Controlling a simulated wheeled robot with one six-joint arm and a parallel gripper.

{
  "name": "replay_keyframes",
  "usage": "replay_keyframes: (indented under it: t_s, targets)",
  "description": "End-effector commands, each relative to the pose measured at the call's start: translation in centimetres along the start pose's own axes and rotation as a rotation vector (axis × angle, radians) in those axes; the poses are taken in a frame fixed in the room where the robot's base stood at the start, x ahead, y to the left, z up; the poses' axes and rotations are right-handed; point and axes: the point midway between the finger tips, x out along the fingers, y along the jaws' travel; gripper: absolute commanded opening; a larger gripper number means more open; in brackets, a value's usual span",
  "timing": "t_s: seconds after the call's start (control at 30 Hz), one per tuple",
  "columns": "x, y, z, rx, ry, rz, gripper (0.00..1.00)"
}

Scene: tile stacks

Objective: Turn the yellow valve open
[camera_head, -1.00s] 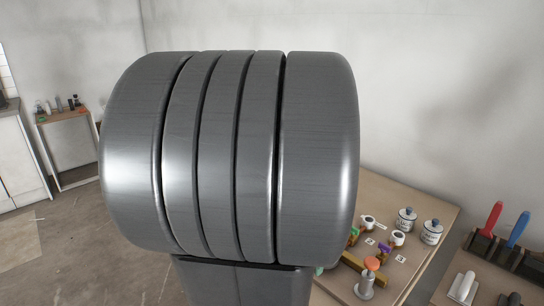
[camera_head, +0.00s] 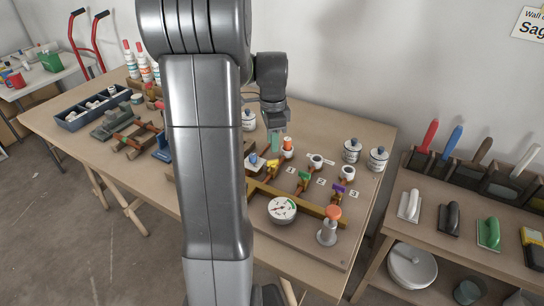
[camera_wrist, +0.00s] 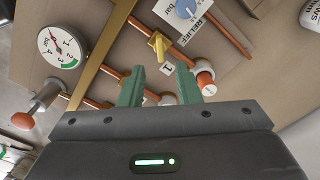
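The yellow valve (camera_head: 271,166) sits on a copper pipe on the pipe board, left of the green valve (camera_head: 304,177) and purple valve (camera_head: 339,187). In the wrist view its yellow handle (camera_wrist: 158,46) lies beyond the fingertips, near a tag marked 1. My gripper (camera_head: 275,139) is above the board by the yellow valve, pointing down. In the wrist view my gripper (camera_wrist: 160,78) shows two green fingers spread apart with nothing between them. The handle looks clear of both fingers. The gap in depth is hard to judge.
A pressure gauge (camera_head: 282,209) and an orange-topped knob (camera_head: 327,226) stand in front of the valves. An orange-capped pipe end (camera_wrist: 205,77) is close to the right finger. A blue relief knob (camera_wrist: 187,8) is at the top. White canisters (camera_head: 352,151) stand behind.

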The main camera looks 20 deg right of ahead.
Motion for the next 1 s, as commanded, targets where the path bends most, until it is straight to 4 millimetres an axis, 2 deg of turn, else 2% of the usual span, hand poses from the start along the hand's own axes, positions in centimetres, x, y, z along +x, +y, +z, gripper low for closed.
replay_keyframes:
  t_s: [0.1, 0.3, 0.5, 0.77, 0.93, 1.0]
  targets:
    - [2.6, 0.1, 0.0, -0.001, -0.001, 0.004, 0.30]
    - [5.6, 0.0, 0.0, -0.001, 0.000, 0.002, 0.30]
    - [6.8, 0.0, 0.0, -0.001, 0.000, 0.000, 0.30]
    - [6.9, 0.0, 0.0, -0.001, 0.000, -0.001, 0.30]
    - [6.9, 0.0, 0.0, -0.001, 0.000, -0.001, 0.00]
    - [6.9, 0.0, 0.0, -0.001, 0.000, -0.001, 0.00]
